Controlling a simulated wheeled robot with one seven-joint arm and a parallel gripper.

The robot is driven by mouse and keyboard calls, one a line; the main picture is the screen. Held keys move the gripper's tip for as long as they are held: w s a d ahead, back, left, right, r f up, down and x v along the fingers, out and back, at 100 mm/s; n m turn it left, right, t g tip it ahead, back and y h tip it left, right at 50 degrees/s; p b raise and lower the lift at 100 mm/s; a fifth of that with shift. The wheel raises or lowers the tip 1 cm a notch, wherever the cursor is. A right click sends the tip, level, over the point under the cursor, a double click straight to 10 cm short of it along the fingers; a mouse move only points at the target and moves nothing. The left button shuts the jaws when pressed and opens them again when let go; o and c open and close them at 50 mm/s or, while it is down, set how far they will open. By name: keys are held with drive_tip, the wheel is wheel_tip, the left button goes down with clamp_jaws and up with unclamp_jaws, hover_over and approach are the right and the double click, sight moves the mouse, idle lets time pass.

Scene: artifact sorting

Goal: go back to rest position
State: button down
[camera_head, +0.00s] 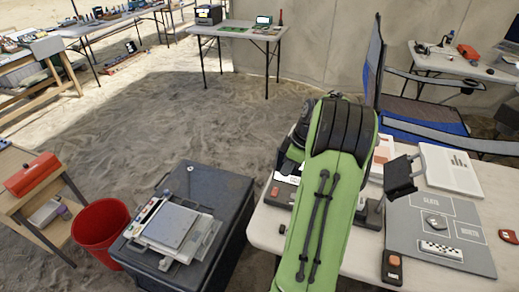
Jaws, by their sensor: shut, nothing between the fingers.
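My green arm (335,190) rises from the bottom edge and stands in front of the near table (265,228). Its black upper joint is folded over at the top. My gripper does not show; the arm's own links may hide it. I cannot see its fingers or anything at them.
The table bears a grey sorting mat (405,235) with a stone piece and a scale bar, a black device on a stand (400,178), and a white board (450,170). Left are a dark crate (235,190) and red bucket (98,222). Sandy floor is clear behind.

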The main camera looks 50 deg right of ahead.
drive_tip(key=w+a+r+m+h+p, duration=0.1)
drive_tip(key=w+a+r, duration=0.1)
drive_tip(key=a+r, duration=0.55)
drive_tip(key=w+a+r+h+p, duration=0.15)
drive_tip(key=a+r, duration=0.35)
drive_tip(key=a, duration=0.6)
drive_tip(key=s+a+r+m+t+p, duration=0.1)
drive_tip(key=s+a+r+m, duration=0.1)
drive_tip(key=s+a, duration=0.5)
drive_tip(key=s+a+r+m+t+p, duration=0.1)
drive_tip(key=s+a+r, duration=0.2)
drive_tip(key=s+a, duration=0.4)
drive_tip(key=shift+a+m+t+p, duration=0.4)
drive_tip(key=shift+a, duration=0.15)
drive_tip(key=shift+s+y, duration=0.1)
drive_tip(key=shift+y, duration=0.15)
